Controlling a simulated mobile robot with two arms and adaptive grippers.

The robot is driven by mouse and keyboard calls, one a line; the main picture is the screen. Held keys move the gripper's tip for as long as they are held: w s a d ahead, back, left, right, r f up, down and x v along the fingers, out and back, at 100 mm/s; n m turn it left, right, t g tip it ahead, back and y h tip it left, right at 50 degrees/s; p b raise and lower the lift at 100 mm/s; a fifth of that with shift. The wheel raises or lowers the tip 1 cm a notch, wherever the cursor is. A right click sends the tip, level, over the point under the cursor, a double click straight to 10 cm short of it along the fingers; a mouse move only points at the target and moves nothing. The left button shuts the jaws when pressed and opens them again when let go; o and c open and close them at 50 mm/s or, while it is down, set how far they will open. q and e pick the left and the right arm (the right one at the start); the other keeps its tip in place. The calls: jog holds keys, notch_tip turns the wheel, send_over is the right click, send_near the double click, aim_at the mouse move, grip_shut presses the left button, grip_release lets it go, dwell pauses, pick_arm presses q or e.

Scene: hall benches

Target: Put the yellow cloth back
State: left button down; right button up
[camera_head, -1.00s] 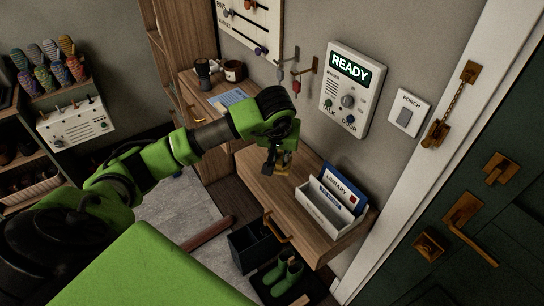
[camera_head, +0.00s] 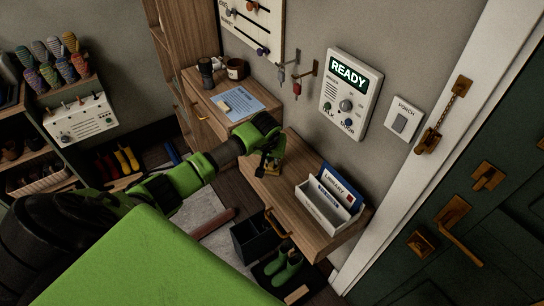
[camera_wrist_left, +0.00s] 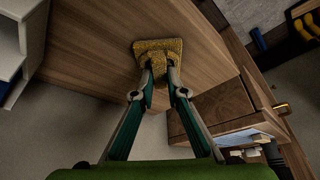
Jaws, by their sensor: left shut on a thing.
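The yellow cloth (camera_wrist_left: 150,47) is a small folded piece in the left wrist view, with part of it pinched up between the fingertips. My left gripper (camera_wrist_left: 160,76) is shut on it. In the head view the left gripper (camera_head: 264,166) is over the left part of the wooden console top (camera_head: 292,205), and a bit of the cloth (camera_head: 273,171) shows beside the fingers. The cloth is at or just above the wood; I cannot tell whether it rests on it. My right gripper is not in view.
A white holder (camera_head: 322,211) with library cards stands on the console's right part. A dark bin (camera_head: 253,239) and green boots (camera_head: 286,268) stand below. The dark door is right.

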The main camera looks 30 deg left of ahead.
pick_arm(q)
jog(key=c, duration=2)
grip_release()
jog(key=shift+r, duration=0.1)
jog(key=shift+b+v, duration=1.75)
jog(key=shift+v, duration=4.2)
